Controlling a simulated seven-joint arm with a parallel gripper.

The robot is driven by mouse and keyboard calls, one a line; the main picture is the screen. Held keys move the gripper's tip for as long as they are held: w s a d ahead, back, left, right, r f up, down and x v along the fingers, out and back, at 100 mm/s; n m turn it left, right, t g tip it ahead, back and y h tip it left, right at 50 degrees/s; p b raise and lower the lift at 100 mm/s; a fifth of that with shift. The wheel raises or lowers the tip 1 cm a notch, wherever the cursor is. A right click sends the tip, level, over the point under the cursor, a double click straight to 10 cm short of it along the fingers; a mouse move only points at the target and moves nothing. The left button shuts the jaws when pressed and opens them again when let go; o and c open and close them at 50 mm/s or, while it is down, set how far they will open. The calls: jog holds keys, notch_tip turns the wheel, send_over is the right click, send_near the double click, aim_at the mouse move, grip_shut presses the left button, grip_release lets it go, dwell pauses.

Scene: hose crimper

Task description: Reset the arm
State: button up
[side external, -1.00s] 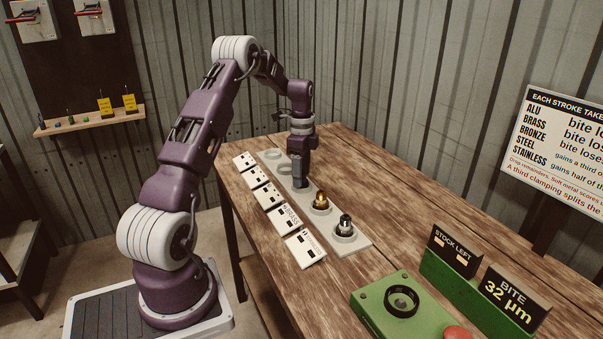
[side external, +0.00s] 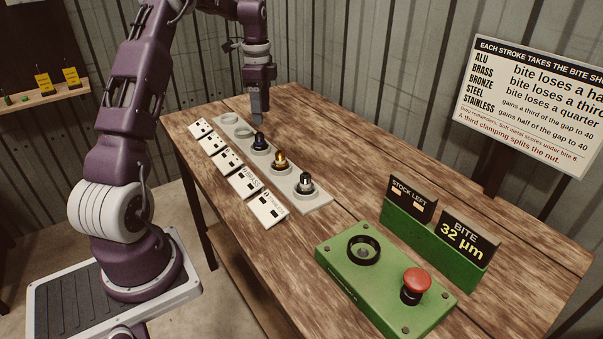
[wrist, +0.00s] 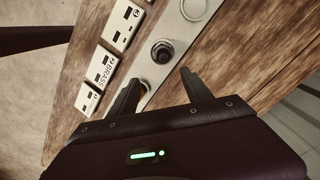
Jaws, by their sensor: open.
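My gripper (side external: 258,116) points down above the grey strip (side external: 318,199), empty, just above a dark blue fitting (side external: 260,143). In the wrist view its two fingers (wrist: 160,94) are spread apart with nothing clamped between them. The dark blue fitting stands upright in a ring of the strip. A brass fitting (side external: 280,159) and a silver and black fitting (side external: 306,182) stand upright in the rings nearer the camera. Two rings at the far end (side external: 243,132) look empty. A dark-topped fitting (wrist: 162,52) shows beyond the fingers in the wrist view.
White label plates (side external: 243,181) line the strip's left side. A green box (side external: 340,254) with a black ring (side external: 364,250) and red button (side external: 416,283) is at the front. Green-based signs (side external: 432,247) stand behind it; one reads BITE 32 µm.

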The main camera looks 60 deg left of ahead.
jog(key=s+d+r+n+t+y, duration=0.1)
jog(key=s+d+r+n, duration=0.15)
jog(key=d+r, duration=0.55)
jog(key=s+d+r+n+t, duration=0.1)
jog(key=s+d+r, duration=0.3)
jog(key=d, duration=0.8)
jog(key=s+d+n+t, duration=0.1)
jog(key=s+d+n, duration=0.1)
jog(key=s+d, duration=0.5)
jog(key=s+d+f+n+t+h, duration=0.1)
jog(key=s+d+n+t, duration=0.1)
jog(key=s+d, duration=0.4)
jog(key=s+n, duration=0.1)
jog(key=s, duration=0.3)
jog(key=shift+d+f, duration=0.25)
jog(key=shift+d, duration=0.1)
